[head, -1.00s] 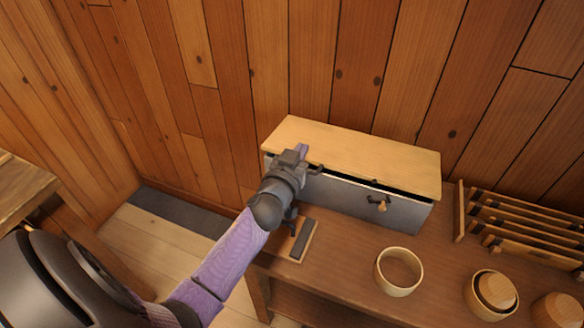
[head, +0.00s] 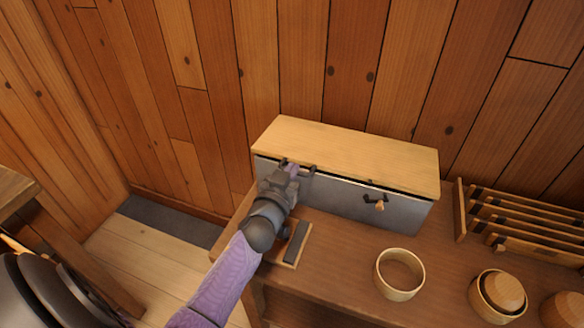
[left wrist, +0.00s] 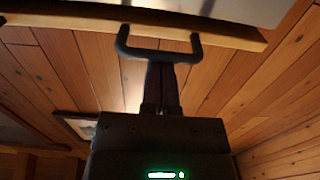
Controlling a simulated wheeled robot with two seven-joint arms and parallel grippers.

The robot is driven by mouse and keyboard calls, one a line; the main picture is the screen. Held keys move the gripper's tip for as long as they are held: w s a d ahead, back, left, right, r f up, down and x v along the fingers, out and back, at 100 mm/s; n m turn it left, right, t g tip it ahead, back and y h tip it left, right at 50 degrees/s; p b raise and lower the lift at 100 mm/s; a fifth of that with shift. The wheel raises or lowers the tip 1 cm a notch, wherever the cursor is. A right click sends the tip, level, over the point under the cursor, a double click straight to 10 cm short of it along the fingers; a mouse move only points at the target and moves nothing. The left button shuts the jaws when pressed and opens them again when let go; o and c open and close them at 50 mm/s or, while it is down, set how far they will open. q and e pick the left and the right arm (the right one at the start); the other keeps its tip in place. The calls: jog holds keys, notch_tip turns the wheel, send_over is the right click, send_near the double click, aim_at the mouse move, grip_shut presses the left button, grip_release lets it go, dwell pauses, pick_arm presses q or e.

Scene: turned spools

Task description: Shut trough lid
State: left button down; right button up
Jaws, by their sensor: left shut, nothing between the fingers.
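The trough (head: 335,200) is a grey metal box on the wooden bench, against the wall. Its pale wooden lid (head: 350,150) lies almost flat over it, with a thin dark line under the front edge at the right. A dark handle (head: 312,170) sits on the lid's front edge; it also shows in the left wrist view (left wrist: 135,52). My left gripper (head: 291,170) is shut and empty at the lid's front edge, beside the handle. In the left wrist view its fingers (left wrist: 160,75) reach up to the handle; I cannot tell whether they touch. My right gripper is out of view.
A dark latch with a wooden knob (head: 377,204) is on the trough front. A dark block on a wooden base (head: 296,243) lies before the trough.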

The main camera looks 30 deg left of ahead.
pick_arm(q)
jog(key=shift+r, duration=0.2)
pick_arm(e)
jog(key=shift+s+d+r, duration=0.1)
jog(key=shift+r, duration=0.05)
pick_arm(q)
jog(key=r+p, duration=0.2)
jog(key=w+r+p, duration=0.1)
jog(key=r+p, duration=0.1)
jog(key=shift+a+r, duration=0.2)
jog(key=shift+r, duration=0.2)
jog(key=r+p+v, duration=0.1)
jog(key=p+v, duration=0.4)
jog(key=v, duration=0.7)
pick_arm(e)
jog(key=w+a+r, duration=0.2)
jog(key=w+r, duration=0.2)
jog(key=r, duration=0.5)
pick_arm(q)
jog(key=w+a+f+g+b, duration=0.1)
jog(key=w+f+b, duration=0.4)
jog(key=w, duration=0.5)
jog(key=shift+a+f, duration=0.55)
jog(key=shift+a, duration=0.15)
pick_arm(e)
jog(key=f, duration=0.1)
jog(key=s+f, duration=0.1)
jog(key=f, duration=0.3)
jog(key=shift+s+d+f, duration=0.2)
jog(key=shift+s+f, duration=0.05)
